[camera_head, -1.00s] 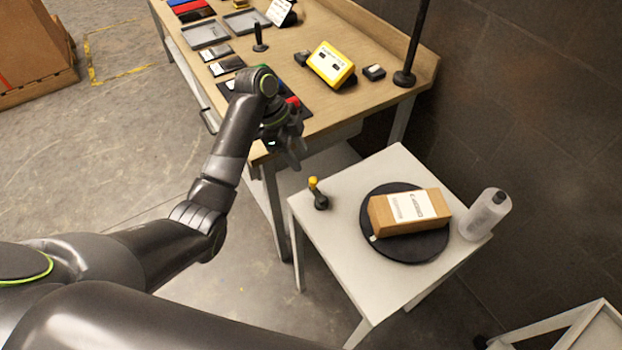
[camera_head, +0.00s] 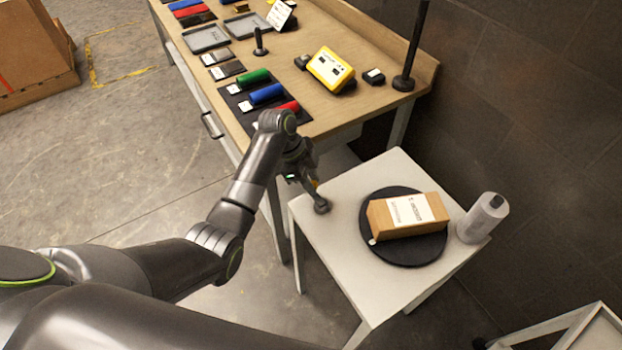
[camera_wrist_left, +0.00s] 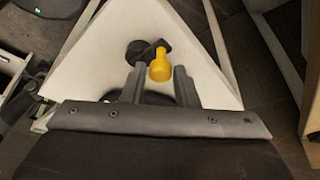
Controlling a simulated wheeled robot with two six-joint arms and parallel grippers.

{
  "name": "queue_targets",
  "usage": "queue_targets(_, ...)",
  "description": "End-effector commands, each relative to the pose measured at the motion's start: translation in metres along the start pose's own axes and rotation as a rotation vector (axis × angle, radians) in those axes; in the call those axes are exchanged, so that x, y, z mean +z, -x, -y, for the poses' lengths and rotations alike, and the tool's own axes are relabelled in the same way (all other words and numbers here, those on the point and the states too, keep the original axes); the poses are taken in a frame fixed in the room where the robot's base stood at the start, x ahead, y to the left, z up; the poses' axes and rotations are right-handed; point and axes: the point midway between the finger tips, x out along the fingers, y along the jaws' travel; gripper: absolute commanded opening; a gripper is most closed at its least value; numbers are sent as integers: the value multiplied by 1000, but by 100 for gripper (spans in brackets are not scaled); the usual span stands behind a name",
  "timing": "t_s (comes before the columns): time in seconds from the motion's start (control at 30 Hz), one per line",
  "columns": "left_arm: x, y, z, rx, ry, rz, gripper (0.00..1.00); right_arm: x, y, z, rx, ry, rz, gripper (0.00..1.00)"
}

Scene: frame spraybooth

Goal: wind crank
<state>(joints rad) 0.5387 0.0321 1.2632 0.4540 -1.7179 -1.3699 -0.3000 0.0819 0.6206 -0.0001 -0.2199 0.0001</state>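The crank (camera_head: 321,205) has a dark base and stands at the left corner of a small white table. In the left wrist view its yellow knob (camera_wrist_left: 160,66) shows beside the dark hub (camera_wrist_left: 138,50). My left gripper (camera_head: 309,184) is over the crank and partly hides the knob in the head view. In the left wrist view the left gripper (camera_wrist_left: 159,75) is open, its fingers apart on either side of the knob near their tips. I cannot tell whether they touch it. A black turntable (camera_head: 405,252) carries a brown box (camera_head: 428,211) with a white label. My right gripper is out of view.
A grey-white bottle (camera_head: 482,218) stands at the white table's (camera_head: 345,262) right corner. The wooden workbench (camera_head: 300,38) behind holds colored rolls, trays and a yellow device (camera_head: 330,70). A black post (camera_head: 410,55) rises at its right end.

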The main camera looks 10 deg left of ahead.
Motion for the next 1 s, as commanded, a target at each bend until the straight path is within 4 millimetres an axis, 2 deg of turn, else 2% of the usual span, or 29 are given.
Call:
queue_targets(0.03, 0, 0, 0, 0, 0, 0, 20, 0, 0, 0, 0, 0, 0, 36)
queue_targets(0.2, 0, 0, 0, 0, 0, 0, 0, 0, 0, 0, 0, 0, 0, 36)
queue_targets(0.37, 0, 1, 0, -2, 7, 0, 0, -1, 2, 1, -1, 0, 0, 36)
queue_targets(0.57, 0, 4, -3, -22, 59, -1, 0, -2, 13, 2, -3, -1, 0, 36)
queue_targets(1.0, 5, 10, -18, -153, 383, -3, 0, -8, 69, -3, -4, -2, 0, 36)
